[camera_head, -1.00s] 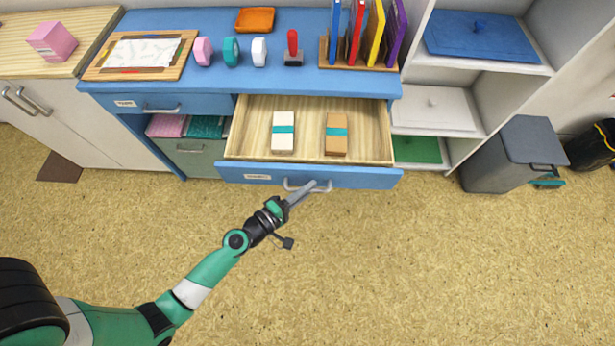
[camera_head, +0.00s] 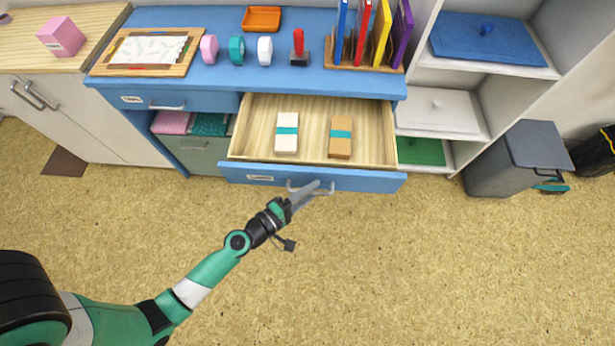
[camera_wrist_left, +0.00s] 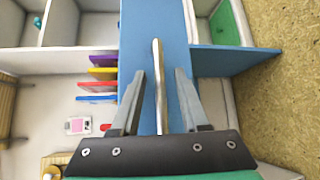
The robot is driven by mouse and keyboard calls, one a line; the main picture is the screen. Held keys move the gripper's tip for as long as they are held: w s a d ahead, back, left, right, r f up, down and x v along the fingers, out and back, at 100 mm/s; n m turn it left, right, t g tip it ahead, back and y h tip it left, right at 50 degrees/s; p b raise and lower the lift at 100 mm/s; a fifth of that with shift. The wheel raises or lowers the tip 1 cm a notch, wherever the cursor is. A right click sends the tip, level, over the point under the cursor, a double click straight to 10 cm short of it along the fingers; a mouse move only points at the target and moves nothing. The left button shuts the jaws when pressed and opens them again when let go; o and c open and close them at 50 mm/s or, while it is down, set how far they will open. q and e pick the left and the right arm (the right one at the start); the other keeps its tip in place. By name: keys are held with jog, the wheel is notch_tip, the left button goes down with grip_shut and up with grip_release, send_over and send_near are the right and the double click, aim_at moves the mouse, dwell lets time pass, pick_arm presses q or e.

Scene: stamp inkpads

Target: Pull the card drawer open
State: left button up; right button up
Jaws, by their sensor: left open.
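The card drawer (camera_head: 320,178) has a blue front and a light wooden inside, and it stands pulled out of the blue desk. Two card stacks lie in it: a white one (camera_head: 287,133) and a brown one (camera_head: 340,137), each with a teal band. My left gripper (camera_head: 318,186) is at the drawer's metal handle (camera_head: 327,190). In the left wrist view, the open fingers (camera_wrist_left: 160,92) stand on either side of the handle bar (camera_wrist_left: 158,75), with gaps showing on both sides. My right gripper is not in view.
A grey bin (camera_head: 520,158) stands at the right. The floor in front of the drawer (camera_head: 430,270) is clear.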

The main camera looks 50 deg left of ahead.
pick_arm(q)
jog(key=s+r+b, duration=0.1)
jog(key=s+b, duration=0.1)
jog(key=s, duration=0.9)
jog(key=shift+s+r, duration=0.25)
jog(key=shift+r, duration=0.1)
